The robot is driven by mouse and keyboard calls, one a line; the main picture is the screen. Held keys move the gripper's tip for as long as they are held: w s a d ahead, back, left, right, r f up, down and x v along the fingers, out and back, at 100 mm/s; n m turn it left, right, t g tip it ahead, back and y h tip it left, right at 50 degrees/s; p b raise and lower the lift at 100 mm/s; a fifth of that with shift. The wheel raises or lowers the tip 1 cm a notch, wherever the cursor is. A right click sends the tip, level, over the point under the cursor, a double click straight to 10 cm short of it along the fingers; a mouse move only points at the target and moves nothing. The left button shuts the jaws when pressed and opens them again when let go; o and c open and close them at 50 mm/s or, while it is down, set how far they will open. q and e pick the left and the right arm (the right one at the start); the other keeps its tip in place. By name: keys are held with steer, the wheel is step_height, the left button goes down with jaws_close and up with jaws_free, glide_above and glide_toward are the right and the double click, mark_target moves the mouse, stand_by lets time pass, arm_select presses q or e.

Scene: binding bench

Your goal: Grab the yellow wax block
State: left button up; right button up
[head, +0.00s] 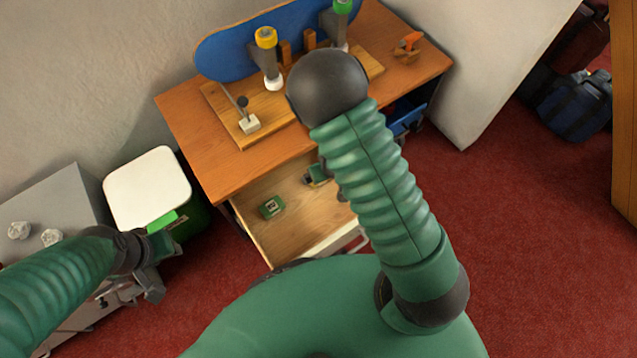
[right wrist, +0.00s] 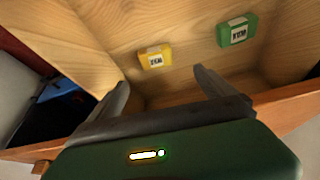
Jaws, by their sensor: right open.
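The yellow wax block (right wrist: 155,57) lies on the wooden drawer floor in the right wrist view, with a dark-marked pale label on top. It does not show in the head view, where my right arm covers part of the drawer. My right gripper (right wrist: 160,78) is open and empty, and its fingertips point toward the yellow block, with the block beyond the gap between them.
The open drawer (head: 262,236) has wooden walls around the blocks. The desk top (head: 187,122) above it holds a wooden board with tools (head: 228,117). A white-lidded bin (head: 147,187) and a grey cabinet (head: 50,205) stand at left.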

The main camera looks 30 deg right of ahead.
steer(key=b+x, duration=0.2)
steer(key=x, duration=0.3)
steer(key=shift+s+f, duration=0.15)
steer(key=shift+s, duration=0.05)
steer(key=f+b, duration=0.1)
steer(key=w+d+f+b, duration=0.1)
steer(key=f, duration=0.1)
steer(key=shift+d+f, duration=0.1)
steer(key=shift+d, duration=0.05)
steer(key=b+x, duration=0.2)
steer(key=x, duration=0.1)
steer(key=shift+s+a+b, duration=0.1)
steer(key=shift+a+b, duration=0.1)
steer(key=shift+b, duration=0.1)
steer(key=shift+a+f, duration=0.15)
arm_select(q)
steer(key=s+x, duration=0.1)
steer(key=x, duration=0.6)
steer(key=shift+s+f, duration=0.3)
steer(key=shift+f, duration=0.25)
arm_select(e)
steer(key=shift+d, duration=0.2)
steer(key=c, duration=0.3)
arm_select(q)
steer(key=shift+d, duration=0.1)
arm_select(e)
steer(key=shift+a, duration=0.1)
steer(key=c, duration=1.2)
